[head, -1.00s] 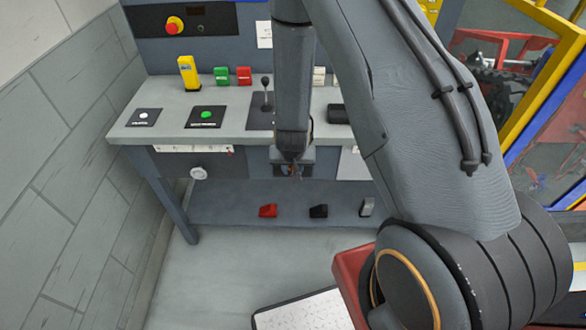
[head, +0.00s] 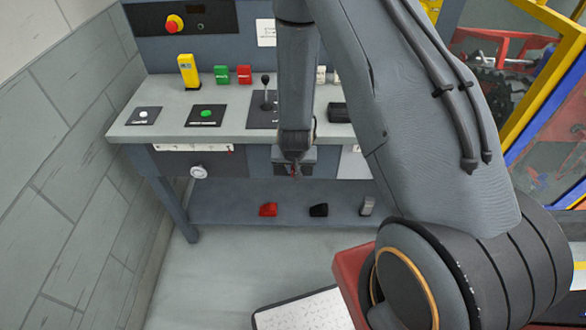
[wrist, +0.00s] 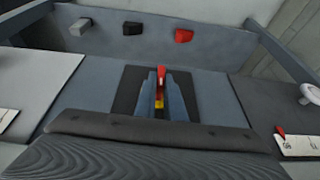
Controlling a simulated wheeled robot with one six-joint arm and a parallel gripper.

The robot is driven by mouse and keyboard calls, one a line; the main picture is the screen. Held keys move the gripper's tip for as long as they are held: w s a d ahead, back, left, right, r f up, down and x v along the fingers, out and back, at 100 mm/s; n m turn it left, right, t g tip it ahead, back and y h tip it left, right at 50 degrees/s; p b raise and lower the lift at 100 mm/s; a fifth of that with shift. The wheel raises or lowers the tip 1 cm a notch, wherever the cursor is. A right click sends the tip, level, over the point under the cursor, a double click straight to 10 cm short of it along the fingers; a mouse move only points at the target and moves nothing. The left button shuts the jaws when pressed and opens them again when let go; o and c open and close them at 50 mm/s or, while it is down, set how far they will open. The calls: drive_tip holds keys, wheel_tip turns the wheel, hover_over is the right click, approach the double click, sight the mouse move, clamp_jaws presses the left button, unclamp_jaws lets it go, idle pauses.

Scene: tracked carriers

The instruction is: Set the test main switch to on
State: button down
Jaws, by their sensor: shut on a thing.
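The test main switch shows in the wrist view as a narrow red handle (wrist: 161,73) with a yellow part (wrist: 159,103) below it in the picture, on a dark plate (wrist: 126,93) on the bench's grey front. My gripper (wrist: 161,95) is shut on the red handle, with one finger on each side. In the head view my gripper (head: 296,168) is at the bench front, below the worktop edge; my arm and gripper hide most of the switch there. I cannot read any on or off marking.
On the worktop (head: 170,130) stand a yellow device (head: 188,71), a green button plate (head: 206,115) and a black lever (head: 265,90). Red (head: 268,209), black (head: 318,210) and grey (head: 367,206) blocks lie on the lower shelf. A round white knob (head: 199,171) is left of my gripper.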

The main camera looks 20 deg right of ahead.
drive_tip(key=shift+d+y+b, duration=0.1)
drive_tip(key=shift+y+b, duration=0.2)
drive_tip(key=shift+b, duration=0.1)
drive_tip(key=shift+d+t+y+b, duration=0.1)
drive_tip(key=shift+t+y+b, duration=0.2)
drive_tip(key=shift+y+b, duration=0.3)
drive_tip(key=shift+s+d+f+m+t+y+b, duration=0.1)
drive_tip(key=shift+d+f+m+t+y+b, duration=0.15)
drive_tip(key=shift+m+t+y+b, duration=1.35)
drive_tip(key=shift+s+d+f+n+t+y+b, duration=0.15)
drive_tip(key=shift+f+t+y+b, duration=0.65)
drive_tip(key=shift+y, duration=1.85)
drive_tip(key=shift+d+r+m+t+y+b, duration=0.2)
drive_tip(key=shift+m+t+y+b, duration=0.65)
drive_tip(key=shift+y+b, duration=1.05)
drive_tip(key=shift+y, duration=0.35)
